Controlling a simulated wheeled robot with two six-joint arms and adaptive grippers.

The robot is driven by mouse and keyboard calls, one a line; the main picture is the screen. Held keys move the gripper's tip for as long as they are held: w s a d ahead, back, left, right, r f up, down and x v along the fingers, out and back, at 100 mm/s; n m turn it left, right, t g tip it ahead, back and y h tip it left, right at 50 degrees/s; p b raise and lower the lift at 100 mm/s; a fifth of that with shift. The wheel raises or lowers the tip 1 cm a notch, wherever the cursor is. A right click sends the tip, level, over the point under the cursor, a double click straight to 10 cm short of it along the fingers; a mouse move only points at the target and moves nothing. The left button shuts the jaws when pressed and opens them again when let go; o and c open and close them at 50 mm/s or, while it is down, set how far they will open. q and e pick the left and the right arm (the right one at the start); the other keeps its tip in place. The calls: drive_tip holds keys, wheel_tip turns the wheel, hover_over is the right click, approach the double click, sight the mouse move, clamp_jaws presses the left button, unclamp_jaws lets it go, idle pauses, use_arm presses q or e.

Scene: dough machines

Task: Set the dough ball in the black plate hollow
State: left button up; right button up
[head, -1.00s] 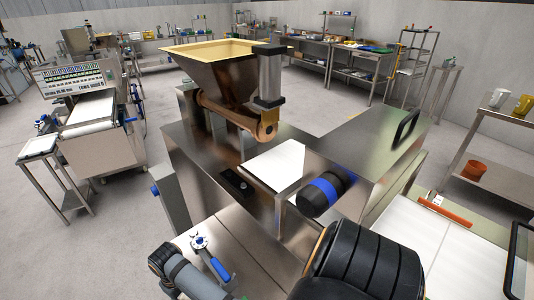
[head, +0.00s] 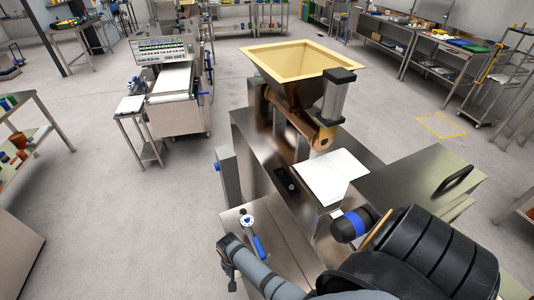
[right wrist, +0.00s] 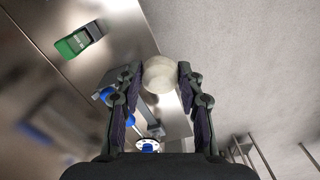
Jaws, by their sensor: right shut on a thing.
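My right gripper (head: 229,250) is at the lower middle of the head view, left of the blue-handled lever (head: 256,244). In the right wrist view its fingers (right wrist: 159,82) are shut on a pale, round dough ball (right wrist: 159,72), held between the tips. The ball cannot be made out in the head view. No black plate with a hollow can be made out in either view. My left gripper is not in view.
A second machine (head: 178,100) stands farther back left. Open grey floor (head: 120,215) lies to the left.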

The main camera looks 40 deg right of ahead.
drive_tip(key=s+d+f+b, duration=0.1)
drive_tip(key=d+f+b, duration=0.2)
drive_tip(key=s+d+f+b, duration=0.1)
drive_tip(key=d+f+b, duration=0.1)
drive_tip(key=d+b, duration=0.1)
drive_tip(key=s+d+f+b, duration=0.1)
drive_tip(key=d+f+b, duration=0.1)
drive_tip(key=d, duration=0.3)
drive_tip(key=shift+s+d+f+b, duration=0.1)
drive_tip(key=shift+d+f+b, duration=0.1)
drive_tip(key=shift+f, duration=0.25)
drive_tip(key=shift+d+f+b, duration=0.1)
drive_tip(key=shift+f+b, duration=0.1)
drive_tip(key=shift+f, duration=0.2)
drive_tip(key=shift+d+f, duration=0.1)
drive_tip(key=shift+s+d, duration=0.1)
drive_tip(key=shift+d, duration=0.05)
drive_tip(key=f+b, duration=0.4)
drive_tip(key=b, duration=0.1)
drive_tip(key=shift+s+d+f, duration=0.15)
drive_tip(key=shift+d, duration=0.2)
drive_tip(key=shift+r, duration=0.25)
drive_tip(key=o, duration=1.1)
drive_tip(key=shift+f, duration=0.15)
